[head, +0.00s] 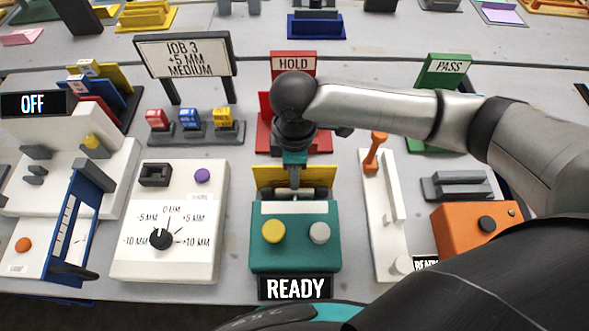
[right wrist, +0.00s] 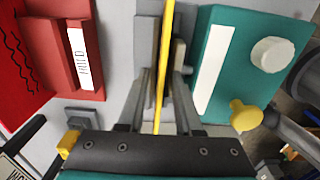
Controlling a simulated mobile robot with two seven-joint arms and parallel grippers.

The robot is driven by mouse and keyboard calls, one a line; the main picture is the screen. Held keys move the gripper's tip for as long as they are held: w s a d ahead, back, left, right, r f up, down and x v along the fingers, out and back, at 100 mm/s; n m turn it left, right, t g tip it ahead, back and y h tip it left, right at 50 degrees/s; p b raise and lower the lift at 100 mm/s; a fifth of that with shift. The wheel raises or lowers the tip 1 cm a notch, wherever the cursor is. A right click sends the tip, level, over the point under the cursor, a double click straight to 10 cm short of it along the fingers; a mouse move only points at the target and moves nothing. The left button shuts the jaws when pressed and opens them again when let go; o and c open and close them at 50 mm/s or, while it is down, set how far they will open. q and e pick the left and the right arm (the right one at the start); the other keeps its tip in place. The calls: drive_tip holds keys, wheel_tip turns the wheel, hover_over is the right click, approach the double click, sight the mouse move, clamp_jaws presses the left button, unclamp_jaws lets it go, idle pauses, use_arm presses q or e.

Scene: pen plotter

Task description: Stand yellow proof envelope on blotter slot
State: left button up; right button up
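The yellow proof envelope (head: 263,177) stands upright on edge directly behind the teal READY press (head: 295,247). In the right wrist view the envelope (right wrist: 168,25) shows edge-on as a thin yellow strip between grey slot pieces (right wrist: 146,45), which may be the blotter slot. My right gripper (head: 294,178) points down over the envelope from above. In the right wrist view its two fingers (right wrist: 163,88) straddle the strip, with a narrow gap showing on each side, so it looks open. The envelope's lower edge is hidden. My left gripper is not in view.
The red HOLD stand (head: 293,65) is behind my gripper and the green PASS stand (head: 441,72) is back right. A white dial box (head: 165,260) stands left of the press. A white lever unit (head: 385,235) and an orange box (head: 470,228) stand right.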

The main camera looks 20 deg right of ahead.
wheel_tip(320, 180, up, 12)
drive_tip(key=p, duration=0.3)
drive_tip(key=shift+r, duration=0.2)
